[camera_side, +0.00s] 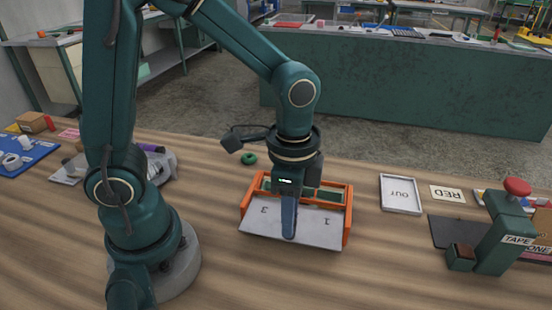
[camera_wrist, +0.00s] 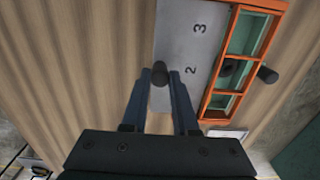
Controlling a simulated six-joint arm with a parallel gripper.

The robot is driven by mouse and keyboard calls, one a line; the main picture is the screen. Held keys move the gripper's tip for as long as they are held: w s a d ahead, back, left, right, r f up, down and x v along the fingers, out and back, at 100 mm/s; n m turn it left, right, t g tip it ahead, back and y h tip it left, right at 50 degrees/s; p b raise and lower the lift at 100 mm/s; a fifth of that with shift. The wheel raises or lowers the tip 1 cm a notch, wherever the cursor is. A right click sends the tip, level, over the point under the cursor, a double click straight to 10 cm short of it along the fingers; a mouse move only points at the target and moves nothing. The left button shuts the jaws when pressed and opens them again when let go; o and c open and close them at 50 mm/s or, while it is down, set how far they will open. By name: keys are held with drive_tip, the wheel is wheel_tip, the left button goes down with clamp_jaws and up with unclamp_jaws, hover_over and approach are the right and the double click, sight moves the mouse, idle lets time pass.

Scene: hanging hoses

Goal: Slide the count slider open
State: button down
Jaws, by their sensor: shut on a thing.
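The count slider is a pale grey plate (camera_side: 262,226) marked with numbers, lying in front of an orange frame (camera_side: 347,208). The side view shows its 3 and 1; my gripper covers the middle. In the wrist view the plate (camera_wrist: 185,30) shows 3 and 2, and the orange frame (camera_wrist: 228,50) beside it has greenish compartments uncovered. My gripper (camera_side: 289,236) points down over the plate's front part. In the wrist view my gripper (camera_wrist: 161,76) is shut on a dark round knob (camera_wrist: 160,70) on the plate, with a finger at each side.
A tray marked OUT (camera_side: 401,194) and a RED card (camera_side: 447,194) lie right of the frame. A green stamp-like TAPE device (camera_side: 500,235) with a red knob stands farther right. A green ring (camera_side: 249,158) lies behind. The wooden table in front is clear.

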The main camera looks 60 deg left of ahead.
sight(280, 231)
drive_tip(key=shift+s+d, duration=0.15)
drive_tip(key=shift+d, duration=0.05)
drive_tip(key=c, duration=0.7)
unclamp_jaws()
drive_tip(key=shift+r, duration=2.6)
drive_tip(key=shift+a, duration=0.1)
drive_tip(key=s+a+r+n+t, duration=0.1)
drive_tip(key=n, duration=0.2)
drive_tip(key=s+a+r+n+t, duration=0.1)
drive_tip(key=s+a+n+t, duration=0.1)
drive_tip(key=n, duration=0.1)
drive_tip(key=s+a+r+n+t, duration=0.1)
drive_tip(key=s+r+n+t, duration=0.1)
drive_tip(key=n, duration=0.1)
drive_tip(key=shift+a, duration=0.35)
